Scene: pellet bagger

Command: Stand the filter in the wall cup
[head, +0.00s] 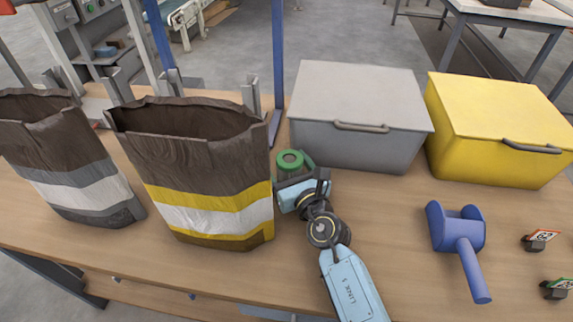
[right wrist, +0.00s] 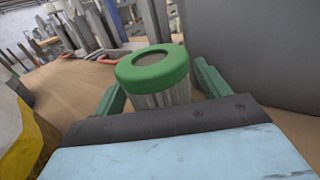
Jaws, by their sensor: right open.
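The filter (head: 290,159) is a short cylinder with a green ring cap and a pale ribbed body. It stands upright between the yellow-striped bag and the grey bin. It shows close up in the right wrist view (right wrist: 153,76). My right gripper (head: 295,172) is open, with one green finger on each side of the filter; in the right wrist view (right wrist: 160,92) the fingers look apart from it. The filter's lower end is hidden by the gripper. My left gripper is not in view. I cannot make out a wall cup.
A yellow-striped open bag (head: 205,207) stands close left of the gripper, with a grey-striped bag (head: 75,185) beyond. A grey lidded bin (head: 355,105) and a yellow bin (head: 500,120) stand behind and right. A blue scoop (head: 460,240) lies at right. The front table middle is clear.

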